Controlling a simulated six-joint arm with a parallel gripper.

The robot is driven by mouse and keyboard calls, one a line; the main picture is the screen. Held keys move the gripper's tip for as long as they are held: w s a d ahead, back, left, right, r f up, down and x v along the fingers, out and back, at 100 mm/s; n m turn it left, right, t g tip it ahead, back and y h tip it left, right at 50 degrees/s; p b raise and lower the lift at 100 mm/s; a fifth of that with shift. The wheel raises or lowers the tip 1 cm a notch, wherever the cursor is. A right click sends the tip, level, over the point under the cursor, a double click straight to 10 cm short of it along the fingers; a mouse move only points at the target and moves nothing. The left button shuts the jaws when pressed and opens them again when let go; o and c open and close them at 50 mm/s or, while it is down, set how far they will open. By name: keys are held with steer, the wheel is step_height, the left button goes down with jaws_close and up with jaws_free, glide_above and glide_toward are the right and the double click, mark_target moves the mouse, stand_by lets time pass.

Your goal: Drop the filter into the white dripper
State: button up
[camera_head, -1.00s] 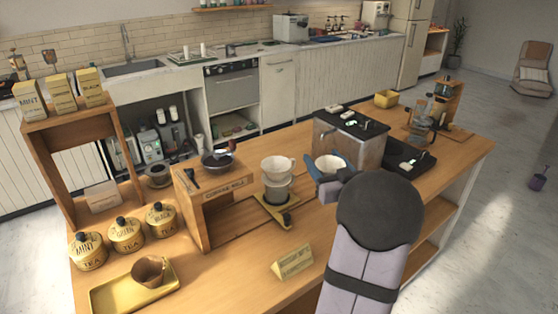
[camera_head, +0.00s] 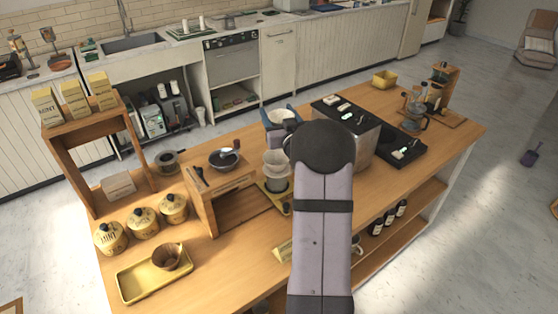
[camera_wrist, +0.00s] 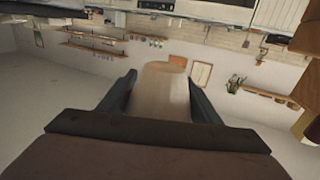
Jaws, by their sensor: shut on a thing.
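The white dripper (camera_head: 276,158) stands upright on a yellow-based stand beside the wooden coffee-mill box, partly hidden by my arm. My gripper (camera_head: 282,121) is shut on a pale, cone-shaped filter (camera_head: 280,115), which appears just above the dripper in the head view, apart from it. How far it is above or behind the dripper cannot be told. In the wrist view the filter (camera_wrist: 160,92) sits between the two dark fingers, wide and beige. The dripper does not show in the wrist view.
A metal machine with a black top (camera_head: 345,112) stands right of the gripper. The coffee-mill box (camera_head: 205,200) is to the left. A yellow tray (camera_head: 130,288) with a brown cup (camera_head: 167,256) and several tea jars (camera_head: 143,221) are at the left front.

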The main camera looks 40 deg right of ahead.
steer(key=shift+f, duration=0.15)
steer(key=shift+f+b, duration=1.45)
steer(key=shift+f, duration=1.4)
steer(key=o, duration=1.1)
steer(key=shift+s, duration=0.15)
steer(key=b+v, duration=0.3)
steer(key=v, duration=0.3)
steer(key=shift+s+a, duration=0.15)
steer(key=shift+s, duration=0.2)
steer(key=shift+s+a, duration=0.1)
steer(key=shift+s, duration=0.05)
